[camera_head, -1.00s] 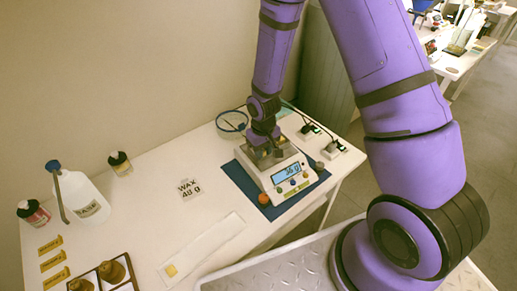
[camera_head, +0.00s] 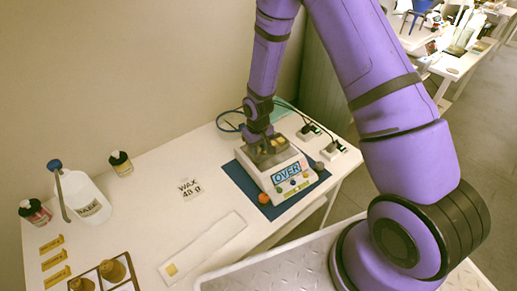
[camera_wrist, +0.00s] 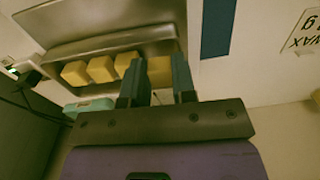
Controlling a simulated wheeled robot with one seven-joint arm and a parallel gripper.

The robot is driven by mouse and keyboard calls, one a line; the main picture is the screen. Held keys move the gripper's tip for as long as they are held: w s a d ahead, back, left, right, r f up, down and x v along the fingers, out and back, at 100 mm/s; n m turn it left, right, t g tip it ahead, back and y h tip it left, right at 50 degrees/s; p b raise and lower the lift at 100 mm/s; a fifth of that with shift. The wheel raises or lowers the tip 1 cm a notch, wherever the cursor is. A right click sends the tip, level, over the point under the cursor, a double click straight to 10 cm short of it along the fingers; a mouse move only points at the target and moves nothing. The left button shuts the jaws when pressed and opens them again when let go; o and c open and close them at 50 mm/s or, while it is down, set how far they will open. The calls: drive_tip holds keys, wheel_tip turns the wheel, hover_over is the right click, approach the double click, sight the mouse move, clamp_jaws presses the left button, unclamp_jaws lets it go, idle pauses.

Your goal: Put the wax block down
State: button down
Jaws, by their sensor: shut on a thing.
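My gripper (camera_wrist: 158,82) points down over the scale's metal pan (camera_wrist: 95,42) with its fingers shut on a yellow wax block (camera_wrist: 159,70). Three more yellow blocks (camera_wrist: 101,69) sit in a row beside it, at the pan's edge. In the head view my gripper (camera_head: 268,145) is at the pan of the white scale (camera_head: 268,172), hiding most of the pan. The scale's display (camera_head: 286,172) reads "OVER". I cannot tell whether the held block touches the pan.
The scale stands on a blue mat (camera_head: 238,177). A card reading "WAX 48 g" (camera_head: 190,188) stands left.

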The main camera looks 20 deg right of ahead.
drive_tip(key=c, duration=1.4)
unclamp_jaws()
drive_tip(key=shift+s+f, duration=0.25)
drive_tip(key=shift+f, duration=0.3)
drive_tip(key=shift+o, duration=0.9)
drive_tip(key=shift+w+f, duration=0.1)
drive_tip(key=shift+w, duration=0.1)
drive_tip(key=shift+s, duration=0.1)
drive_tip(key=s+d+r+t, duration=0.1)
drive_tip(key=s+r, duration=0.2)
drive_tip(key=r, duration=0.8)
drive_tip(key=s+d+r+m+t, duration=0.1)
drive_tip(key=s+d+r, duration=0.15)
drive_tip(key=r, duration=0.95)
drive_tip(key=s+d+r, duration=0.1)
drive_tip(key=s+r, duration=0.2)
drive_tip(key=r, duration=0.8)
drive_tip(key=s+d+r+t, duration=0.1)
drive_tip(key=s+r, duration=0.5)
drive_tip(key=s, duration=0.4)
drive_tip(key=s+d+r+m+t, duration=0.1)
drive_tip(key=s+r+t, duration=0.1)
drive_tip(key=s+r, duration=0.3)
drive_tip(key=s, duration=0.4)
drive_tip(key=shift+s+d+r+m, duration=0.25)
drive_tip(key=shift+s+r+m, duration=0.05)
drive_tip(key=shift+s+r, duration=0.1)
